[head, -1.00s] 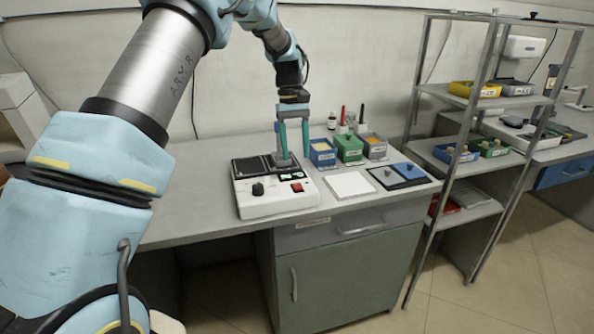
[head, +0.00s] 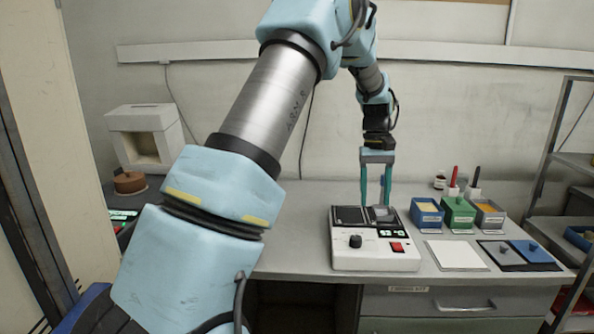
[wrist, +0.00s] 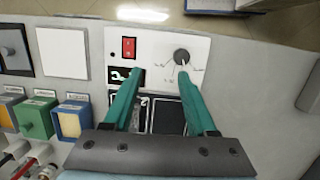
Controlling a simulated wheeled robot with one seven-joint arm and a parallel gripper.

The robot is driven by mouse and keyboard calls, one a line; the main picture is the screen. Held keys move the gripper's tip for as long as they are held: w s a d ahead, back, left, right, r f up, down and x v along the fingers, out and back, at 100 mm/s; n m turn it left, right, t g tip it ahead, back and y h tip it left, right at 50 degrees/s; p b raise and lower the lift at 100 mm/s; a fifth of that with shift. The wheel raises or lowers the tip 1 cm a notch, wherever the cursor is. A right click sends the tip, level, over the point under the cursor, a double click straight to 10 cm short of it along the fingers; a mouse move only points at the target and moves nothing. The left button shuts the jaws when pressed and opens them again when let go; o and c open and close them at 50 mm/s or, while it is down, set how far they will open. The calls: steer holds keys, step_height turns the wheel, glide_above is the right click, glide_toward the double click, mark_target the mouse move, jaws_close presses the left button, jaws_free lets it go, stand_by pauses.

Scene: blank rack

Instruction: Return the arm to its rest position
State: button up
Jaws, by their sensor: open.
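My gripper (head: 376,203) is open, pointing down over the back right part of a white bench device (head: 375,258). In the wrist view my gripper (wrist: 160,78) shows two teal fingers spread apart with nothing held between them. The device (wrist: 200,45) has a red switch, a black knob, a small lit display and two dark plates on top. A small grey piece (head: 382,213) shows at the right plate by the fingertips. I cannot tell whether the fingertips touch the device. My arm rises from the lower left and bends down over the bench.
A white pad (head: 457,255) and a dark tray with a blue plate (head: 531,251) lie in front. A metal rack (head: 548,160) stands at right. The bench left of the device is mostly clear.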

steer(key=s+a+t, duration=0.2)
steer(key=s+a, duration=0.1)
steer(key=a, duration=1.3)
steer(key=s+a+f+t, duration=0.1)
steer(key=s+a+f, duration=0.1)
steer(key=s+a, duration=1)
steer(key=shift+s+a+t, duration=0.4)
steer(key=shift+a, duration=0.4)
